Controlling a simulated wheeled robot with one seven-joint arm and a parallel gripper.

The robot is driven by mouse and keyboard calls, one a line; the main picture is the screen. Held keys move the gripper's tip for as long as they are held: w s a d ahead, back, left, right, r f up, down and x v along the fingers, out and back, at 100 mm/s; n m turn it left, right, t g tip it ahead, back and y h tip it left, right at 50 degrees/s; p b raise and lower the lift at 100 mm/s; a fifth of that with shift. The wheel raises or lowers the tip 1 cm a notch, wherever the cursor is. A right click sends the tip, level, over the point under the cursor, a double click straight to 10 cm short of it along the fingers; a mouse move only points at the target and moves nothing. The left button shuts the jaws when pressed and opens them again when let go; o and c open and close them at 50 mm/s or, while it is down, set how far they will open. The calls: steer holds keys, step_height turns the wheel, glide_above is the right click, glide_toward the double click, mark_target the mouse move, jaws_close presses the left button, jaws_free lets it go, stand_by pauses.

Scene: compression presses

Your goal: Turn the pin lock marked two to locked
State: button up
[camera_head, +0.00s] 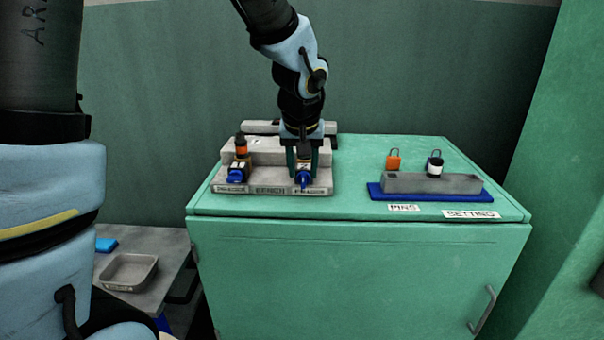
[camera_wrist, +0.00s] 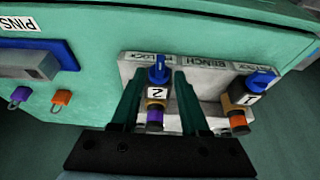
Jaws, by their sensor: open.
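The pin lock marked two (camera_wrist: 157,93) has a white label reading 2, a blue knob (camera_wrist: 158,73) and a purple band. It is mounted on the grey bench block (camera_head: 262,188), on its right side in the head view. My gripper (camera_wrist: 158,78) is open, with one dark green finger on each side of this lock; I cannot tell whether either finger touches it. In the head view my gripper (camera_head: 303,160) comes down over the same lock, and its blue knob (camera_head: 304,182) shows at the front. The knob's marked position is too small to read.
A second lock marked 1 (camera_wrist: 243,98), with blue knob and orange band, stands beside it. The green cabinet top (camera_head: 350,160) between is clear.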

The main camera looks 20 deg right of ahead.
steer(key=shift+x, duration=0.95)
jaws_close()
